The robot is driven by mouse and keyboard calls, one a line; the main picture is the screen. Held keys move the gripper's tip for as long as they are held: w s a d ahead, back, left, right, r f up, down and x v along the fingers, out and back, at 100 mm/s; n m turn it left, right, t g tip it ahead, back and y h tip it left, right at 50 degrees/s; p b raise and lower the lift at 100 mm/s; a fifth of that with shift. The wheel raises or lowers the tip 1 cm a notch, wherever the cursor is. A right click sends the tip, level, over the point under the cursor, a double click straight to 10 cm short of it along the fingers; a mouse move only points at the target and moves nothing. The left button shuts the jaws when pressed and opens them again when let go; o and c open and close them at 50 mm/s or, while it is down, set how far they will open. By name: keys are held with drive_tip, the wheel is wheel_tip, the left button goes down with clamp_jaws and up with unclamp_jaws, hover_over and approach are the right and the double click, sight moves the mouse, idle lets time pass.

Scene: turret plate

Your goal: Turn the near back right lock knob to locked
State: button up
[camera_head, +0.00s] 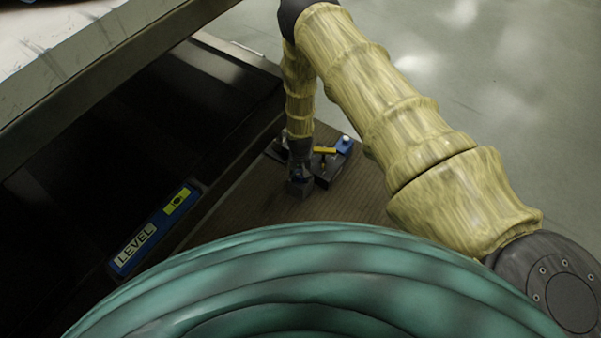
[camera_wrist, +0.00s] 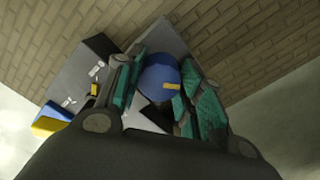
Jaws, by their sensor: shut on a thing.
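In the wrist view a round blue knob (camera_wrist: 157,76) with a short yellow mark on its right side sits between the two teal finger pads of my gripper (camera_wrist: 166,92). My gripper is shut on this knob. The knob stands on a grey plate (camera_wrist: 172,38), partly covered by my fingers. In the head view my gripper (camera_head: 299,172) reaches down to a small dark fixture (camera_head: 327,170) on a brown surface. The knob is mostly hidden there.
The fixture has a yellow bar (camera_head: 324,150) and a blue block (camera_head: 343,144). A blue spirit level (camera_head: 152,232) marked LEVEL lies at the left. A light-topped slab (camera_head: 75,38) overhangs the upper left. Open grey floor (camera_head: 500,80) lies at the right.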

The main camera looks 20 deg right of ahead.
sight(300, 174)
drive_tip(key=shift+n, duration=0.4)
drive_tip(key=o, duration=1)
drive_tip(key=shift+r, duration=6.05)
